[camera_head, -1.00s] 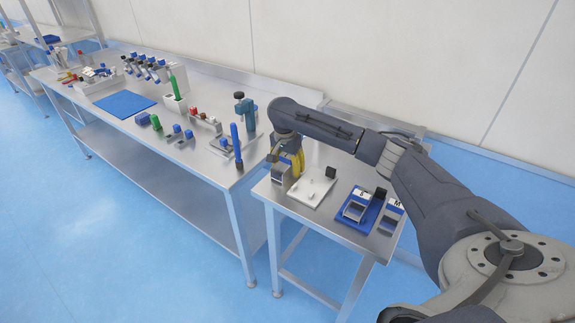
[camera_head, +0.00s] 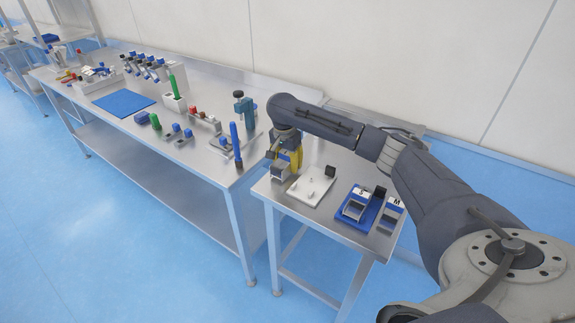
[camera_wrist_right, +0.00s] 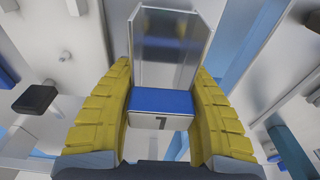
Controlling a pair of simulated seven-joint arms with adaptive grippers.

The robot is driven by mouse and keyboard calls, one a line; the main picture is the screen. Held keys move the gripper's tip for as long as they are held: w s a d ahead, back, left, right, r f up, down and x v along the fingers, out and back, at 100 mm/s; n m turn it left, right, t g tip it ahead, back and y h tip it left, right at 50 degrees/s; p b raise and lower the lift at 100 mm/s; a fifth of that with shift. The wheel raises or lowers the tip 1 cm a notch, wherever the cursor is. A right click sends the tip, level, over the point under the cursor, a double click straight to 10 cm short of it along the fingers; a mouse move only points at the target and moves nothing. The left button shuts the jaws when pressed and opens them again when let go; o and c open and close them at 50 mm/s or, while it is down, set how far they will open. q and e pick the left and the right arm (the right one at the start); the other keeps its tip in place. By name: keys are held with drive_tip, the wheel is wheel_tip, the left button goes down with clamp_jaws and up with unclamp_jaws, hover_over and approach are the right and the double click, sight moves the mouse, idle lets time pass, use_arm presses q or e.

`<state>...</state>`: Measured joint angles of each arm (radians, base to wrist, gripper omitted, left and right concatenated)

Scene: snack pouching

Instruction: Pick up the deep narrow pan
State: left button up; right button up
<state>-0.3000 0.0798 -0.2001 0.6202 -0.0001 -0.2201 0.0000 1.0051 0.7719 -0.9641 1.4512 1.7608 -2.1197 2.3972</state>
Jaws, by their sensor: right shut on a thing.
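My right gripper (camera_wrist_right: 163,125) is shut on a metal pan (camera_wrist_right: 165,65) with a blue block and a white label. The label's dark mark looks like a 7, or an upside-down L. The yellow fingers press on both sides of the blue block. In the head view, the right gripper (camera_head: 287,158) is at the left end of the small steel table, with the pan (camera_head: 279,172) low under it. I cannot tell whether the pan touches the table. My left gripper is out of view.
Beside the held pan is a white plate with pegs (camera_head: 312,187) and a black block. Right of it, similar metal pans (camera_head: 354,208) sit at a blue mat; one label (camera_head: 396,201) reads M. The long bench (camera_head: 215,85) at left carries tools and fixtures.

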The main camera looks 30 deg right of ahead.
wheel_tip(320, 180, up, 19)
idle(0.6)
idle(0.3)
